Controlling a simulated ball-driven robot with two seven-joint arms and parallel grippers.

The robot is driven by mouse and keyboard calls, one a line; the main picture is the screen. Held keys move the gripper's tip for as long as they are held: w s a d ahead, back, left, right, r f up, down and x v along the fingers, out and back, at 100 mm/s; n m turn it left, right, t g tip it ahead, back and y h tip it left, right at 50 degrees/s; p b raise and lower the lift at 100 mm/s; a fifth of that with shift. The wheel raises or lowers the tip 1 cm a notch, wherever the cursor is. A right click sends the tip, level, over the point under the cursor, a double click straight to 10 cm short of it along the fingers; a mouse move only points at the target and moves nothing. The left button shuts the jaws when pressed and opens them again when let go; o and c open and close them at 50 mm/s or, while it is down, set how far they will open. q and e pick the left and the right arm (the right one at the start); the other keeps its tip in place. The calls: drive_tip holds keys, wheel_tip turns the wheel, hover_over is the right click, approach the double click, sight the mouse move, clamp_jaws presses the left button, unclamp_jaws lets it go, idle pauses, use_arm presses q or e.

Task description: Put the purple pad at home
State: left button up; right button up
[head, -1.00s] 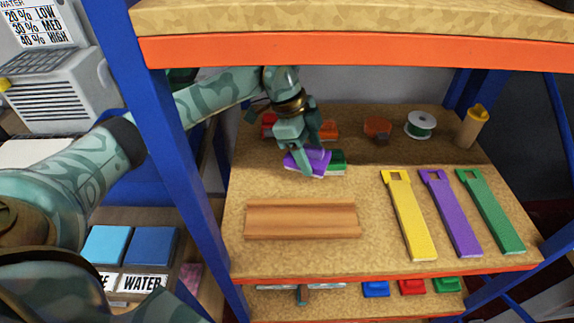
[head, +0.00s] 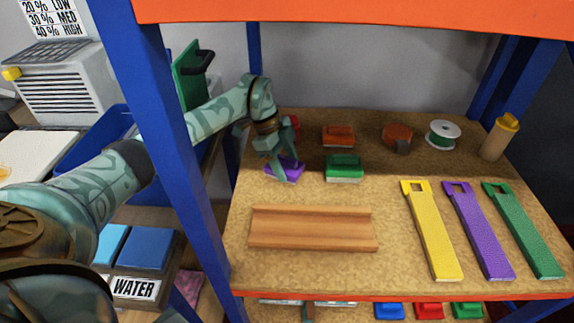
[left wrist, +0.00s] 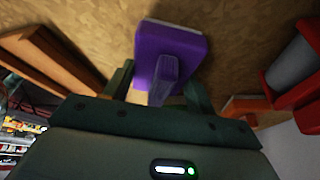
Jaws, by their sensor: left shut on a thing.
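The purple pad (head: 288,172) has a raised grip on top and is in my left gripper (head: 279,166), over the left part of the wooden shelf board. The gripper hides part of the pad in the head view. In the left wrist view, the purple pad (left wrist: 185,45) shows with its grip between the two fingers of the left gripper (left wrist: 163,88). The fingers are shut on the grip. I cannot tell whether the pad touches the board. My right gripper is not in view.
The green pad (head: 344,169) is to the right, with an orange-red pad (head: 338,136) behind it. A red thing (head: 296,124) is partly hidden behind my gripper. A wooden grooved block (head: 312,229) lies in front. Yellow (head: 431,235), purple (head: 478,233) and green (head: 523,233) strips lie right. A blue post (head: 165,150) stands left.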

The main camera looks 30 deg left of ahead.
use_arm(q)
drive_tip(key=shift+s, duration=0.1)
drive_tip(key=o, duration=1)
drive_tip(key=shift+c, duration=0.2)
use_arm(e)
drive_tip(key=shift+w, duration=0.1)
use_arm(q)
drive_tip(key=p+v, duration=0.8)
drive_tip(key=v, duration=0.4)
drive_tip(key=shift+p, duration=0.4)
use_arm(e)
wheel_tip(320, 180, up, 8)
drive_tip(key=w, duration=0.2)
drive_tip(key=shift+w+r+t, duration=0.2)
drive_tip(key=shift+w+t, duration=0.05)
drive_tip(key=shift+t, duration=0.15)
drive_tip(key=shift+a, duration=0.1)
